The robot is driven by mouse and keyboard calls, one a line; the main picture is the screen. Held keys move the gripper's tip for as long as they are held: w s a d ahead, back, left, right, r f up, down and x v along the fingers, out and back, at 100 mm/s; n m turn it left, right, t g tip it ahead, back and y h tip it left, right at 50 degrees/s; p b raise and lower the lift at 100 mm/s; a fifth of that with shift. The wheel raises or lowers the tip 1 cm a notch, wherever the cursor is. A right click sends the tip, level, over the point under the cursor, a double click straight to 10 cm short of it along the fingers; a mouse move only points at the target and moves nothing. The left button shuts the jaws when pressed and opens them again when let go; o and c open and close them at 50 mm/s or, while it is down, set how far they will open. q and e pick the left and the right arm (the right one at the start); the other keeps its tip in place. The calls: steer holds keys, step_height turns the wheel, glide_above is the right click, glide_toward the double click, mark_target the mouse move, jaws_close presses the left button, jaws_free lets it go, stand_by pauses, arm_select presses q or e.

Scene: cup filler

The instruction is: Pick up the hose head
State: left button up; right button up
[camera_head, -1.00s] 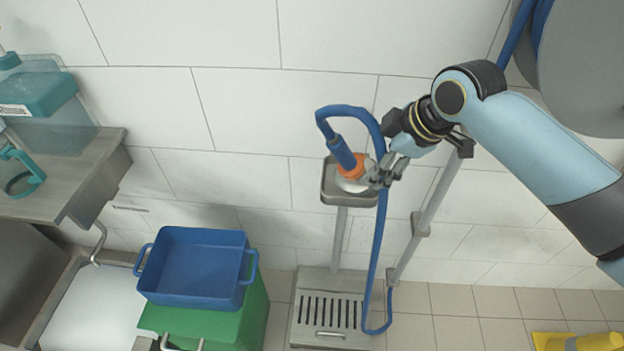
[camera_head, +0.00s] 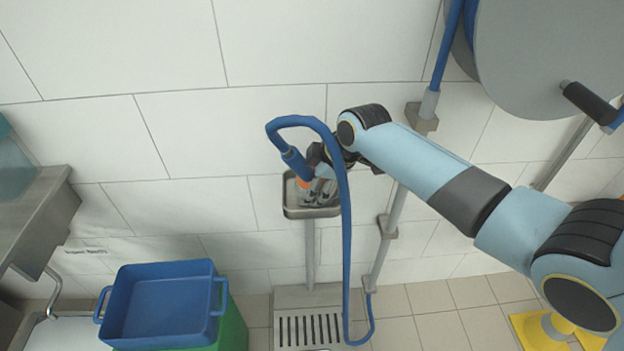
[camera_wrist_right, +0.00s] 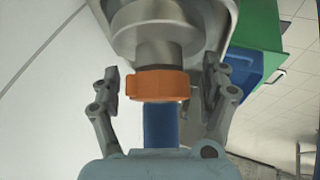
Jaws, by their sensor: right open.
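The hose head, a metal nozzle with an orange collar (camera_wrist_right: 157,86), stands on a small square metal tray (camera_head: 326,211) on a post; in the head view the orange part (camera_head: 303,184) shows just left of my gripper. A blue hose (camera_head: 345,235) loops up from it and hangs down to the floor. My right gripper (camera_head: 322,190) is at the hose head. In the right wrist view its open fingers (camera_wrist_right: 162,92) stand on either side of the orange collar, with a visible gap at the left finger. Contact at the right finger is unclear. My left gripper is not in view.
A blue bin (camera_head: 165,305) sits on a green box (camera_head: 233,328) at lower left. A steel counter edge (camera_head: 45,215) is at far left. A large grey reel (camera_head: 550,50) is at upper right. A floor drain grate (camera_head: 308,331) lies below the tray.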

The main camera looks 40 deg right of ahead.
jaws_close()
stand_by(0.6)
steer(key=shift+r, duration=0.1)
